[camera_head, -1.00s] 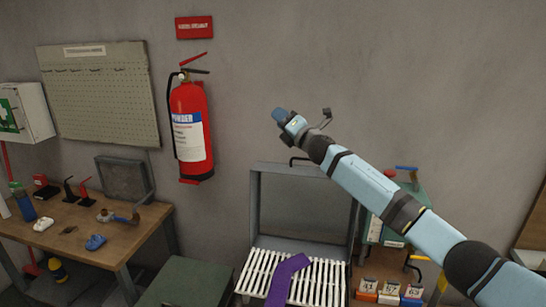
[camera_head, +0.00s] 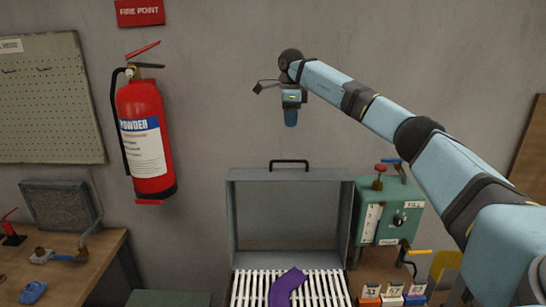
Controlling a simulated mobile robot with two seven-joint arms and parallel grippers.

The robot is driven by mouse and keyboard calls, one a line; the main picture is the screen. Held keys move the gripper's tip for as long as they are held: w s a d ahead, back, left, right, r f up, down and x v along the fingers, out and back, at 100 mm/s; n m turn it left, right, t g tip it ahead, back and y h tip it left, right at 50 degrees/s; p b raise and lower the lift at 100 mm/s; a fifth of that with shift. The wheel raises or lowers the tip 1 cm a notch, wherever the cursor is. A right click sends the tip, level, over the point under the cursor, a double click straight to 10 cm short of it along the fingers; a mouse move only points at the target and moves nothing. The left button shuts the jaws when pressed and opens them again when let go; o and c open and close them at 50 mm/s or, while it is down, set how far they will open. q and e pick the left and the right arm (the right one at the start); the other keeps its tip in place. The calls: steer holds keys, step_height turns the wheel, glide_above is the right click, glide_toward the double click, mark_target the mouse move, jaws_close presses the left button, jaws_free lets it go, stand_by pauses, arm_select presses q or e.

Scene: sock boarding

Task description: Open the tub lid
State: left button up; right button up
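A grey box-like unit stands at the lower middle, and its hollow grey lid (camera_head: 232,215) is raised upright with a black handle (camera_head: 289,163) on its top edge. White slats (camera_head: 325,288) lie in front of the lid, with a purple sock-like piece (camera_head: 287,287) on them. The flat top of a green container (camera_head: 170,299) shows at the bottom edge; it looks closed, and I cannot tell which one is the tub. My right gripper (camera_head: 290,119) points down in the air above the grey lid, clear of it. Its fingers overlap, so their opening is unclear. My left gripper is out of view.
A green control box (camera_head: 385,222) with a red knob stands right of the grey lid. Small labelled boxes (camera_head: 392,297) sit below it. A fire extinguisher (camera_head: 146,135) hangs at left above a wooden bench (camera_head: 88,268). Wall space around the gripper is clear.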

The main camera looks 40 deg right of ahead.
steer(key=f+p, duration=0.1)
steer(key=f, duration=0.5)
steer(key=f+p, duration=0.1)
steer(key=f, duration=0.6)
steer(key=shift+w+d+f, duration=0.15)
steer(key=shift+d, duration=0.05)
jaws_close()
